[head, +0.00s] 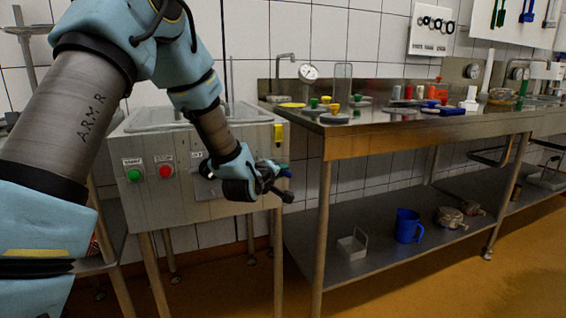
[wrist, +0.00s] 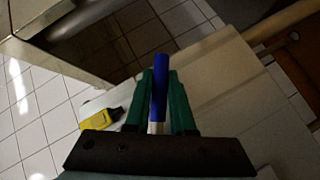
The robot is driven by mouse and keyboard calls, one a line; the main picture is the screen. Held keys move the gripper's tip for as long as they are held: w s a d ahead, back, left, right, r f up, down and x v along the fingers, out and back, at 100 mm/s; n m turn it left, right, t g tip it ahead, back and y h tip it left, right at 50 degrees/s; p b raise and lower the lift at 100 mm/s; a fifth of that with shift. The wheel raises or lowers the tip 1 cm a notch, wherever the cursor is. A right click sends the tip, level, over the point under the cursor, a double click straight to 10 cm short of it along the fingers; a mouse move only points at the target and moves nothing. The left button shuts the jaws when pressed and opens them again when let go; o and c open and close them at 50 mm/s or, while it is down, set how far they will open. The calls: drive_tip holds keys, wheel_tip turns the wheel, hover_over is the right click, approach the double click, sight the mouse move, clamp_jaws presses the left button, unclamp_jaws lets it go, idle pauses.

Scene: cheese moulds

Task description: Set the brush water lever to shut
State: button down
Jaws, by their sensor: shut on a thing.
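The brush water lever has a blue handle (wrist: 160,72) with a pale metal stem below it. In the wrist view it lies between the two green fingers of my gripper (wrist: 161,95), which are closed on it. Its blue tip reaches out past the fingertips. The valve body is hidden behind the gripper, and I cannot tell the lever's setting.
A green button (head: 134,175) and a red button (head: 166,171) sit on the unit's front. A yellow part (head: 278,134) is at its upper right corner, also seen in the wrist view (wrist: 100,117). A steel table (head: 400,130) with moulds stands close on the right.

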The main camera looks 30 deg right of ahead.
drive_tip(key=shift+a+f+m+y+p, duration=0.45)
drive_tip(key=shift+m+y+p, duration=0.35)
drive_tip(key=shift+y+p, duration=0.2)
drive_tip(key=shift+w+a+f+m+y+p, duration=0.25)
drive_tip(key=shift+a+m+y+p, duration=0.65)
drive_tip(key=shift+p, duration=1.35)
drive_tip(key=shift+w+a+f+m+y+p, duration=0.1)
drive_tip(key=shift+a+f+m+y+p, duration=0.45)
drive_tip(key=shift+y+p, duration=1.25)
drive_tip(key=shift+w+a+f+m+y+p, duration=0.2)
drive_tip(key=shift+a+m+y+p, duration=0.55)
drive_tip(key=shift+p, duration=1.95)
drive_tip(key=shift+a, duration=0.15)
drive_tip(key=c, duration=0.8)
unclamp_jaws()
drive_tip(key=shift+o, duration=0.2)
